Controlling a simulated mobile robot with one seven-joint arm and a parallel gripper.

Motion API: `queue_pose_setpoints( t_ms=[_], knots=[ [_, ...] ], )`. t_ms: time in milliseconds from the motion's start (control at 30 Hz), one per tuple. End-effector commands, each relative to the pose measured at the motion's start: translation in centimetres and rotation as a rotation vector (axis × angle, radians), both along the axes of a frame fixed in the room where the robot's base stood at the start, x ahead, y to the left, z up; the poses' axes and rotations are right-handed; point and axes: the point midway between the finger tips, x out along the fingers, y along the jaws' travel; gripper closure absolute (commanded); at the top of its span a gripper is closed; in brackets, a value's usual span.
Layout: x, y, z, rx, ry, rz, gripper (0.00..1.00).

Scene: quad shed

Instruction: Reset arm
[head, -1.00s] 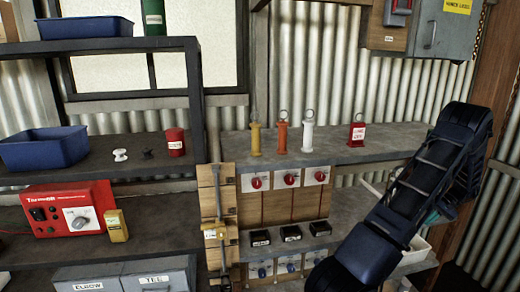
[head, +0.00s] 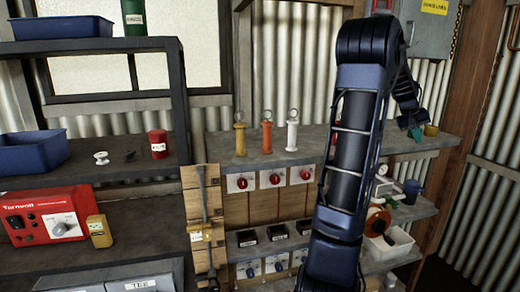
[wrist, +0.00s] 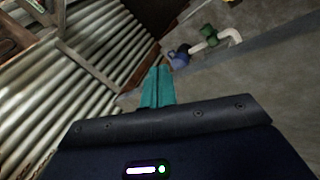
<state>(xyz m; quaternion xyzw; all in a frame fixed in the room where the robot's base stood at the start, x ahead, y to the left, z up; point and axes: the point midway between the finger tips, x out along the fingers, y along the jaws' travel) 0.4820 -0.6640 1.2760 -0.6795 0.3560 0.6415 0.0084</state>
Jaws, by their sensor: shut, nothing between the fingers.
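My gripper (head: 414,134) is at the right in the head view, near the right end of the upper grey shelf, with the folded arm standing in front of the shelves. In the wrist view its teal fingers (wrist: 157,88) are pressed together with nothing between them. A small yellow item (head: 431,130) shows just beside the gripper in the head view; I cannot tell if they touch.
Yellow, orange and white ringed handles (head: 267,135) stand on the upper shelf (head: 310,150) left of my arm. A white bin (head: 392,243) and orange reel (head: 378,220) sit lower right. In the wrist view, blue and green items (wrist: 209,36) lie beyond the fingers, near corrugated wall.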

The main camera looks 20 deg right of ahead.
Motion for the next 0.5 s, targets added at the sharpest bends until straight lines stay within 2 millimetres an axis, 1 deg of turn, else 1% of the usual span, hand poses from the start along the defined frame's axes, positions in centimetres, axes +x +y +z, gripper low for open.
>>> queue_pose_setpoints(
  t_ms=[33, 67, 100, 167, 200, 233, 267, 300, 367, 400, 467, 500],
  knots=[
    [1.0, 2.7, 0.6, 0.010, -0.025, 0.027, 1.00],
    [1.5, 4.1, 0.8, 0.017, -0.040, 0.038, 1.00],
    [2.2, 6.1, 1.0, 0.027, -0.058, 0.056, 1.00],
    [3.0, 9.1, 1.3, 0.044, -0.084, 0.082, 1.00],
    [3.4, 11.1, 1.5, 0.056, -0.100, 0.100, 1.00],
    [3.8, 12.6, 1.6, 0.064, -0.111, 0.114, 1.00],
    [4.0, 14.1, 1.7, 0.072, -0.122, 0.127, 1.00],
    [4.2, 16.1, 1.8, 0.085, -0.137, 0.144, 1.00],
    [4.5, 19.1, 1.9, 0.102, -0.157, 0.173, 1.00],
    [4.6, 21.0, 2.0, 0.114, -0.171, 0.189, 1.00],
    [4.6, 24.0, 2.1, 0.132, -0.190, 0.216, 1.00],
    [4.6, 25.9, 2.1, 0.143, -0.202, 0.236, 1.00]
  ],
)
